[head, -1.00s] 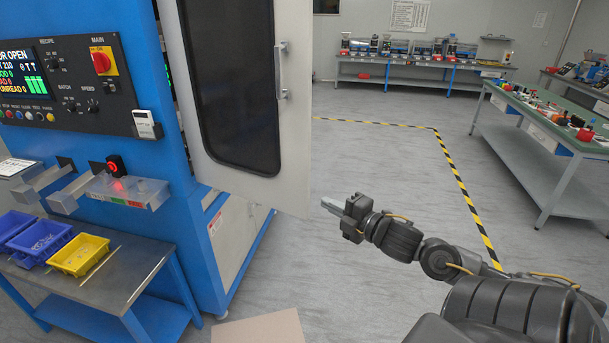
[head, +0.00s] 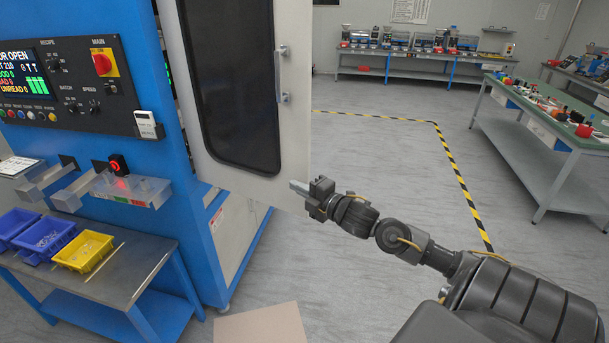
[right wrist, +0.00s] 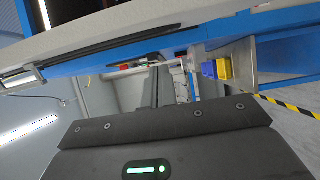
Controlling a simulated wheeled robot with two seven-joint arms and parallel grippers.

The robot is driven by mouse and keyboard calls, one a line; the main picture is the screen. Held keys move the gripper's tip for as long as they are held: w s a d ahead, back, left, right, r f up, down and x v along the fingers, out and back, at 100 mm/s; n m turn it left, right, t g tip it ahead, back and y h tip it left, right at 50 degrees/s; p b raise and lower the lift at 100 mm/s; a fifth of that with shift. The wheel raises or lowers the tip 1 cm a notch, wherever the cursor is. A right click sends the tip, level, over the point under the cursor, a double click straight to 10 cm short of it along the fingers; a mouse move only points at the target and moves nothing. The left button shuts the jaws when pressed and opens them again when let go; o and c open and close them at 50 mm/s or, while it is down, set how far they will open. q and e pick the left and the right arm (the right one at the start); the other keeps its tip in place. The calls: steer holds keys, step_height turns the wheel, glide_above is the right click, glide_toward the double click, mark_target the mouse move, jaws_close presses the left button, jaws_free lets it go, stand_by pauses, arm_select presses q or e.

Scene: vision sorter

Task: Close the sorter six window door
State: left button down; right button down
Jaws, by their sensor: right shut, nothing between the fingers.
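The sorter door (head: 294,110) is a pale panel with a dark window (head: 236,95) and a metal handle (head: 284,75). It stands open from the blue sorter (head: 170,170). My right gripper (head: 294,186) is shut and empty. In the head view its tip overlaps the door's lower right edge; I cannot tell whether it touches. In the right wrist view the gripper fingers (right wrist: 158,92) are together, and the door (right wrist: 160,28) crosses above them with its handle (right wrist: 22,78) at the left. My left gripper is out of view.
A steel table (head: 125,268) with blue bins and a yellow bin (head: 83,251) stands at the left. A clear tray (head: 130,188) juts from the sorter. A green-topped bench (head: 560,128) stands at the right. The floor (head: 390,160) right of the door is clear.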

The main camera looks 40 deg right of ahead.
mark_target(305, 179)
steer(key=d, duration=0.1)
steer(key=w+d+p, duration=0.1)
steer(key=d, duration=0.1)
steer(key=shift+w+p, duration=0.3)
steer(key=shift+d, duration=0.35)
steer(key=shift+w, duration=0.1)
